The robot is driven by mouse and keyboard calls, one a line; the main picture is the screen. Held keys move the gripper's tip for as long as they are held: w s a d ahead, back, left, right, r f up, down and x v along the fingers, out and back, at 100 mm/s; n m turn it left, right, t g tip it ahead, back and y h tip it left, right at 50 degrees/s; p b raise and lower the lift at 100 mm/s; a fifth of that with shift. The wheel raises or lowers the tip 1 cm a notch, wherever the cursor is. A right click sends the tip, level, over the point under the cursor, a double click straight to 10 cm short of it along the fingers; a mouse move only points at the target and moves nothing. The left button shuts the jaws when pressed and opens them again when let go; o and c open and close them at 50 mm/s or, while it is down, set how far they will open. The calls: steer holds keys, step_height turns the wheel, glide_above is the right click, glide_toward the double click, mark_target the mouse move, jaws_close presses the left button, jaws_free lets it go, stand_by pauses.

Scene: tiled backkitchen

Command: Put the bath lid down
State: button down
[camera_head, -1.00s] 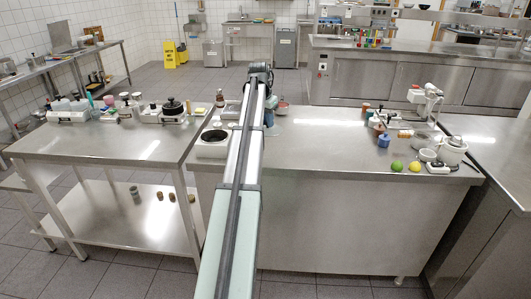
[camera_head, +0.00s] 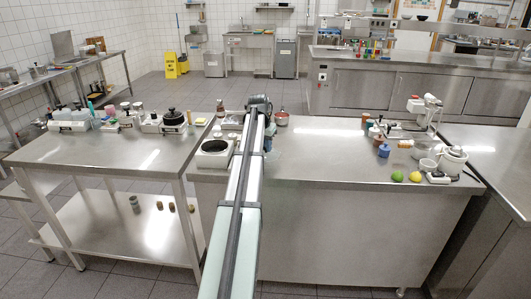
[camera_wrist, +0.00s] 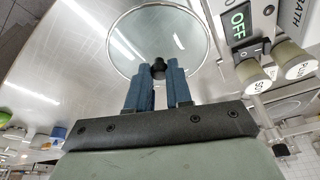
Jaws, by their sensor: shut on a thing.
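The bath lid (camera_wrist: 158,30) is a round clear glass lid with a metal rim and a black knob. In the wrist view my gripper (camera_wrist: 158,72) is shut on the knob with its blue fingers. The lid is held over the steel worktop; its height cannot be told. The white bath unit (camera_head: 213,151) with a dark round opening stands left of my arm in the head view. Its panel, with an OFF display and part of the word BATH (camera_wrist: 238,25), shows at the right in the wrist view.
A red-and-steel bowl (camera_head: 282,119) stands just right of my arm. A green lime (camera_head: 397,176), a yellow lemon (camera_head: 415,177) and a blue container (camera_head: 383,151) are at the right. The worktop's middle (camera_head: 325,150) is clear. A brown bottle (camera_head: 220,108) stands behind the bath.

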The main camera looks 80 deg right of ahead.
mark_target(265, 148)
steer(key=shift+f, duration=1.55)
steer(key=shift+f, duration=0.2)
steer(key=c, duration=1)
jaws_free()
steer(key=shift+c, duration=0.2)
steer(key=v, duration=1.2)
steer(key=shift+r, duration=0.25)
